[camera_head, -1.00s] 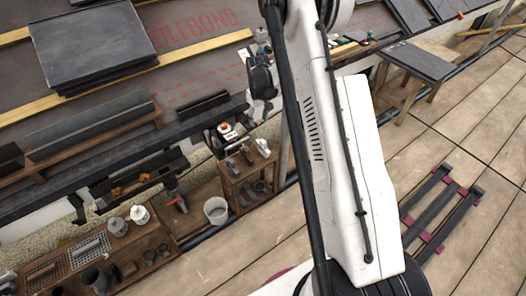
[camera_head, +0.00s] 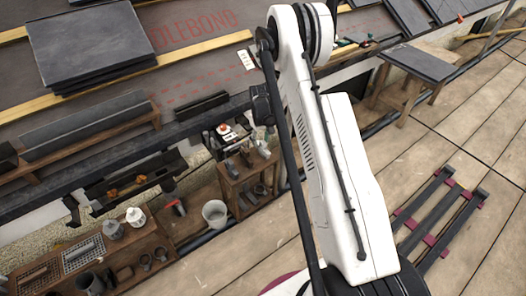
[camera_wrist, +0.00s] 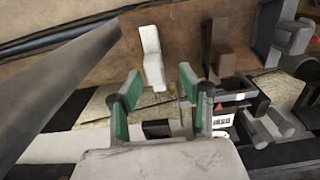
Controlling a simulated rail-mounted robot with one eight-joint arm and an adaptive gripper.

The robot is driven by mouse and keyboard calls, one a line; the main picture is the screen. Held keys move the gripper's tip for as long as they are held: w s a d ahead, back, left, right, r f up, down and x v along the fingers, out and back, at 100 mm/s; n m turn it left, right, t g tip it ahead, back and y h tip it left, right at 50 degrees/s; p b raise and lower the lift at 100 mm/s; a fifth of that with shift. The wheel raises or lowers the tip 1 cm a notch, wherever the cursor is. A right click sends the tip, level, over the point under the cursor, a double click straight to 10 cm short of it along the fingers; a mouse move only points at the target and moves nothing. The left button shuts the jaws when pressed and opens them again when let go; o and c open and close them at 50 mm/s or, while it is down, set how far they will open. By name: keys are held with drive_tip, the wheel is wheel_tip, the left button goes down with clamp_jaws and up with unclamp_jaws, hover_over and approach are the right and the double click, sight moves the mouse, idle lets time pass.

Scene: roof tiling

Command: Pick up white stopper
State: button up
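The white stopper (camera_wrist: 152,58) shows in the wrist view as a pale, bent piece against a brown wooden surface. It lies just beyond the fingertips, and its lower end reaches toward the gap between them. In the head view a small pale piece (camera_head: 265,151) on the small wooden rack appears to be the same stopper. My gripper (camera_wrist: 160,82) is open, with green-padded fingers spread apart and nothing between them. I cannot tell whether a finger touches the stopper. In the head view my gripper is not clearly visible beside the arm.
A dark brown bracket (camera_wrist: 222,50) and a grey piece (camera_wrist: 275,35) stand right of the stopper. A large grey bar (camera_wrist: 60,85) crosses the wrist view's left. In the head view, a white bucket (camera_head: 214,213) and a wooden tool bench (camera_head: 130,250) stand left of the rack.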

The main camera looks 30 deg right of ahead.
sight(263, 148)
drive_tip(key=f, duration=0.1)
drive_tip(key=f+b, duration=0.1)
drive_tip(key=f, duration=0.1)
drive_tip(key=f+b, duration=0.1)
drive_tip(key=f, duration=0.1)
drive_tip(key=shift+s+d, duration=0.25)
drive_tip(key=shift+d, duration=0.1)
drive_tip(key=shift+c, duration=0.4)
clamp_jaws()
